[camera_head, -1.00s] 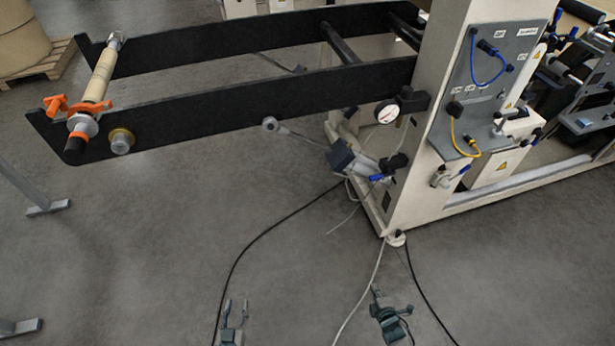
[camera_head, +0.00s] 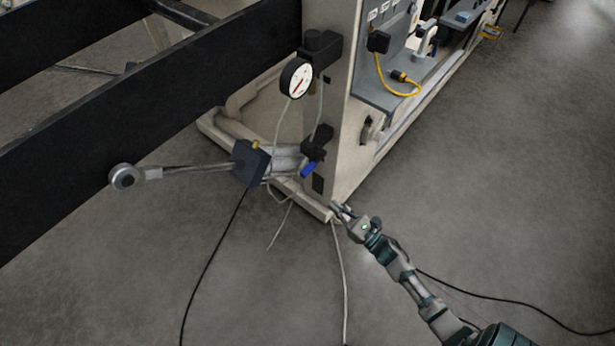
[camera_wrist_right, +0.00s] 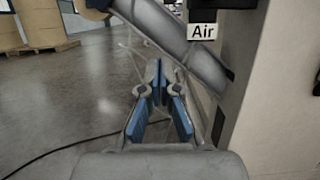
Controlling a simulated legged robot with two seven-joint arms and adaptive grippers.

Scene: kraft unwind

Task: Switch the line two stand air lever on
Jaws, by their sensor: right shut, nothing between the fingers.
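A small blue lever (camera_head: 309,169) sits on a dark valve body (camera_head: 318,142), low on the front of the cream machine stand, below a round gauge (camera_head: 297,78). My right gripper (camera_head: 338,208) is below and right of the lever, near the stand's foot and apart from the lever. In the right wrist view its blue-padded fingers (camera_wrist_right: 161,76) meet at the tips with nothing between them. A white "Air" label (camera_wrist_right: 202,31) shows just above and beyond them; the blue lever cannot be made out there. My left gripper is out of view.
A grey cylinder (camera_head: 287,158) with a dark block (camera_head: 250,163) and a rod ending in a ring (camera_head: 124,177) projects left of the valve. Black beams (camera_head: 150,110) extend left. Loose hoses and cables hang and trail over the floor.

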